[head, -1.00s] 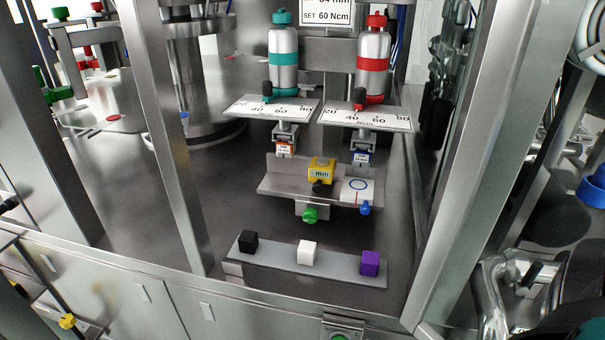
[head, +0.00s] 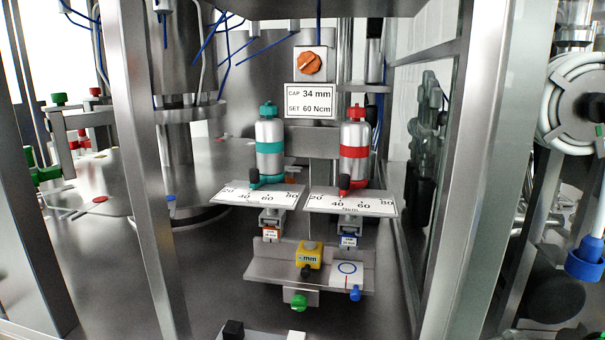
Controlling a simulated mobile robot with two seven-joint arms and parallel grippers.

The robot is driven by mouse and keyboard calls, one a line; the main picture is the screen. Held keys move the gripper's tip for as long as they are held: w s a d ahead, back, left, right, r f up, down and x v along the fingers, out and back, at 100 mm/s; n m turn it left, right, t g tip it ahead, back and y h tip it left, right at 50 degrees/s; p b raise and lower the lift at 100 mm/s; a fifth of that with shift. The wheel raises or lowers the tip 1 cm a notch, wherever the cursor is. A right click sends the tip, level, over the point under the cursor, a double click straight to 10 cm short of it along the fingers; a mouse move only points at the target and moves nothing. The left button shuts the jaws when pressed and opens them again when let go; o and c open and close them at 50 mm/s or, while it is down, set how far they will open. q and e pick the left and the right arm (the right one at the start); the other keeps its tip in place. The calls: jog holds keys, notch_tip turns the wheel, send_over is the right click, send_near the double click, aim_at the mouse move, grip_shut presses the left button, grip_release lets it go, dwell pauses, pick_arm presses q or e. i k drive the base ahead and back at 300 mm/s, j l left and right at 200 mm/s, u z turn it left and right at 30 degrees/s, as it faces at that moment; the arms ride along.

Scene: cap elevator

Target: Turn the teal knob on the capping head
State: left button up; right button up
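The teal knob (head: 267,109) sits on top of a silver capping head (head: 270,133) with a teal band, left of centre. Its black pointer (head: 254,176) with a teal base stands at the back edge of a white scale plate (head: 257,193) marked 20, 40, 60 and 80. The pointer is roughly above the 40; the exact reading is too small to tell. A twin capping head (head: 354,132) with a red band and red knob stands to its right. A sign (head: 311,101) reads CAP 34 mm, SET 60 Ncm.
Below the heads is a metal shelf (head: 270,270) with a yellow mm block (head: 309,255), a green knob (head: 299,302) and a blue knob (head: 355,294). An orange knob (head: 309,63) is above the sign. Metal posts (head: 148,170) frame the opening left and right.

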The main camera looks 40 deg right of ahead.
aim_at(269, 110)
jog(key=z, duration=0.4)
jog(key=j+z, duration=0.15)
jog(key=z, duration=0.2)
jog(key=j+z, duration=0.1)
jog(key=z, duration=0.3)
jog(key=k+j+z, duration=0.1)
jog(key=z, duration=0.5)
jog(key=k+l, duration=0.05)
